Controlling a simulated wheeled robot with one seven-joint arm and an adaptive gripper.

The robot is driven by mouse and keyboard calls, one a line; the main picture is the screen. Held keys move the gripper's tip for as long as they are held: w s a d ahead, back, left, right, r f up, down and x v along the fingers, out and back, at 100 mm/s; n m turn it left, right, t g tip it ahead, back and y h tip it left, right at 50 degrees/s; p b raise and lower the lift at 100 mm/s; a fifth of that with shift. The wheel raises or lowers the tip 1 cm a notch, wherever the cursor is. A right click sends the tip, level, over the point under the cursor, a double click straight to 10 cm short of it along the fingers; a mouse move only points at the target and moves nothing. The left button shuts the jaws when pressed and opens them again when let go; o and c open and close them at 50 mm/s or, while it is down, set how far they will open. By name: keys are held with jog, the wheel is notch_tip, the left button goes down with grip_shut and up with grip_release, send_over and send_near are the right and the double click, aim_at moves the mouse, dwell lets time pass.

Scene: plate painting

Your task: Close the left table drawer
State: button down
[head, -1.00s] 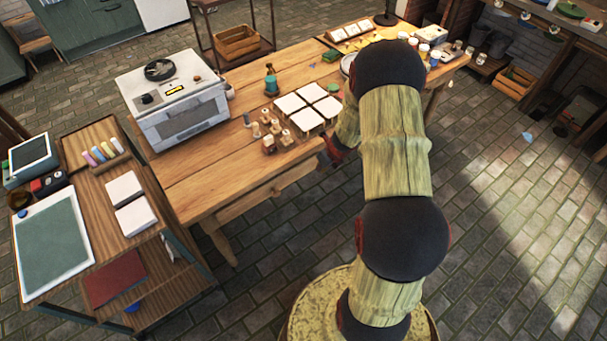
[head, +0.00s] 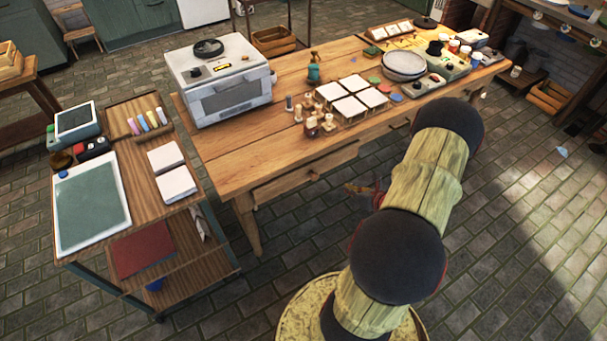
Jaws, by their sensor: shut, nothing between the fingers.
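The long wooden table (head: 245,160) stands in the middle of the head view. Its left drawer (head: 285,189) is under the front edge, with a small round knob (head: 314,176) on its front. The drawer front seems to stand out slightly from the table, but I cannot tell by how much. My gripper (head: 351,188) is small in this view, just right of and below the knob and apart from it. It is shut and empty, over the floor in front of the table. My own arm hides part of the floor to the right.
A wooden cart (head: 128,216) stands close to the table's left end. A white oven (head: 222,85), several white tiles (head: 351,95) and a plate (head: 404,65) are on the table. A second drawer handle (head: 400,123) shows further right. The floor in front is clear.

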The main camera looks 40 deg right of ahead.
notch_tip(320, 180, up, 2)
jog(key=w+n+t, duration=0.1)
jog(key=w+n, duration=0.1)
jog(key=b, duration=0.4)
send_near(321, 163)
jog(key=w+f, duration=0.3)
jog(key=f, duration=0.1)
jog(key=shift+w+d+f+n+b, duration=0.1)
jog(key=shift+w+n+b, duration=0.1)
jog(key=shift+w, duration=0.25)
jog(key=shift+w+d+n+b, duration=0.15)
jog(key=shift+w+n, duration=0.05)
jog(key=shift+w, duration=0.25)
jog(key=shift+w+d+b, duration=0.15)
jog(key=shift+w+b, duration=0.05)
jog(key=shift+w, duration=0.45)
jog(key=shift+w+d+b, duration=0.15)
jog(key=shift+w+b, duration=0.05)
jog(key=shift+w, duration=0.4)
